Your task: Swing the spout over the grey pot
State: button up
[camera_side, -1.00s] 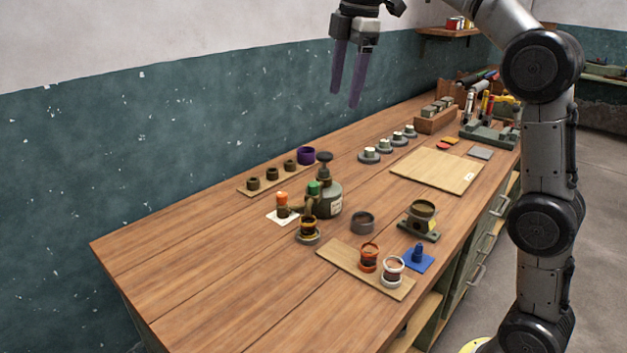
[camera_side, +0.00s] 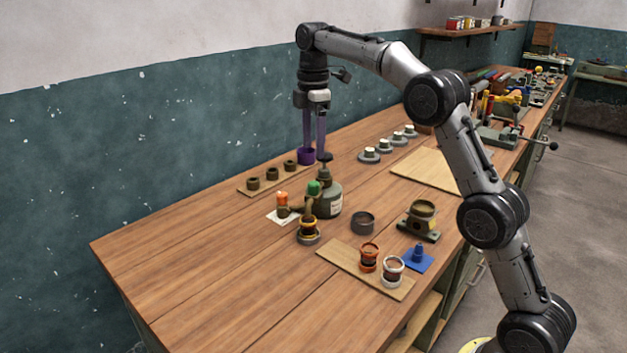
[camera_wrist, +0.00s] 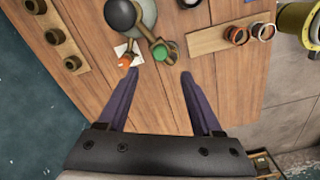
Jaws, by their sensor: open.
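A dark green-grey pump bottle (camera_side: 329,199) with a black knob stands mid-bench; the knob also shows in the wrist view (camera_wrist: 121,13). The green cap shows in the wrist view (camera_wrist: 161,51). A low dark grey pot (camera_side: 362,222), which seems to be the grey pot, stands right of the bottle. My gripper (camera_side: 314,152) is open and empty, pointing down above the bench; in the side view its purple fingers appear just above the knob.
An orange-topped piece (camera_side: 282,199) stands on a white card left of the spout. A board with two jars (camera_side: 369,257) is in front. The bench's front left is clear.

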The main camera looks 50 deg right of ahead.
aim_at(314, 183)
notch_tip(314, 183, down, 10)
jog(key=shift+f, duration=0.1)
jog(key=shift+c, duration=0.4)
grip_shut()
dwell(1.3)
